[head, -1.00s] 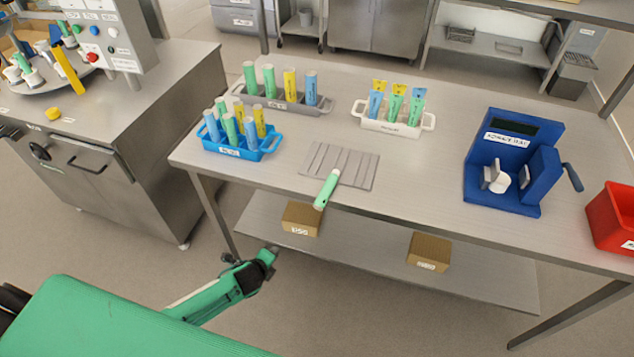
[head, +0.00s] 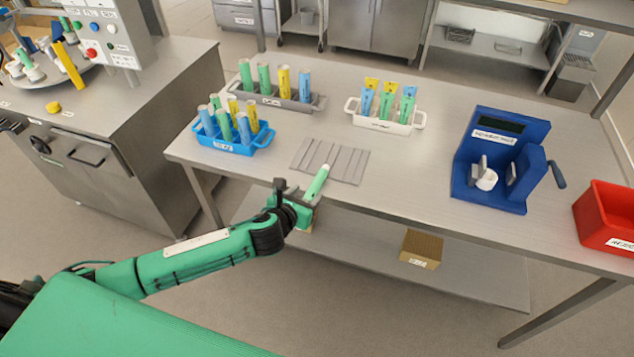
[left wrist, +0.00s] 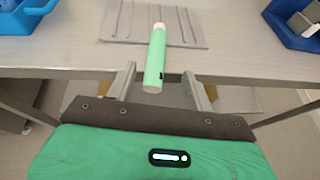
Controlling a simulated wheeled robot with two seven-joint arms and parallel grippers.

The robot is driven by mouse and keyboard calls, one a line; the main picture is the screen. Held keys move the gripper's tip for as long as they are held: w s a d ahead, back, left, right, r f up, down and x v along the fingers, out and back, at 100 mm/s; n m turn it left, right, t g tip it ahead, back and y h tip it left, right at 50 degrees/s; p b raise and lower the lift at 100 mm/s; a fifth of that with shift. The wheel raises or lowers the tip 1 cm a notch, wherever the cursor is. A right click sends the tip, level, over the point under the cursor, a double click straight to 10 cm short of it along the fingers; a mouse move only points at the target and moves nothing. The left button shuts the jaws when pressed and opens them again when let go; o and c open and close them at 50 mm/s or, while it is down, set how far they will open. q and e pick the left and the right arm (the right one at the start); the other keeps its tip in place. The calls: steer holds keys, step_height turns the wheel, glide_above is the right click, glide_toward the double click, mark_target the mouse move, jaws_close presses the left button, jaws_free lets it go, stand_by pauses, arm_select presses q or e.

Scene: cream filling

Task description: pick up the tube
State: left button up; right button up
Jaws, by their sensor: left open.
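A light green tube (head: 316,182) with a white end lies on the grooved grey mat (head: 345,160) and sticks out over the front edge of the table. It also shows in the left wrist view (left wrist: 155,62), pointing toward my gripper. My left gripper (head: 305,197) is open at the table's front edge, near the tube's overhanging end. In the left wrist view its two fingers (left wrist: 160,85) stand apart, one on each side of the tube's near end, with gaps on both sides. My right gripper does not show.
A blue rack (head: 225,148) and a grey rack (head: 300,103) of tubes stand behind to the left. A white rack (head: 384,121) stands at the back. A blue device (head: 490,195) and a red bin (head: 606,236) are on the right. The table between mat and device is clear.

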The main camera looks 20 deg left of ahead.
mark_target(314, 186)
arm_select(q)
steer(key=shift+a+f+p+x, duration=0.15)
steer(key=shift+p+x, duration=0.25)
steer(key=shift+x, duration=1.6)
steer(key=shift+a+f+p+x, duration=0.15)
steer(key=shift+p+x, duration=0.2)
steer(key=shift+x, duration=1.65)
steer(key=shift+s, duration=0.1)
steer(key=c, duration=1)
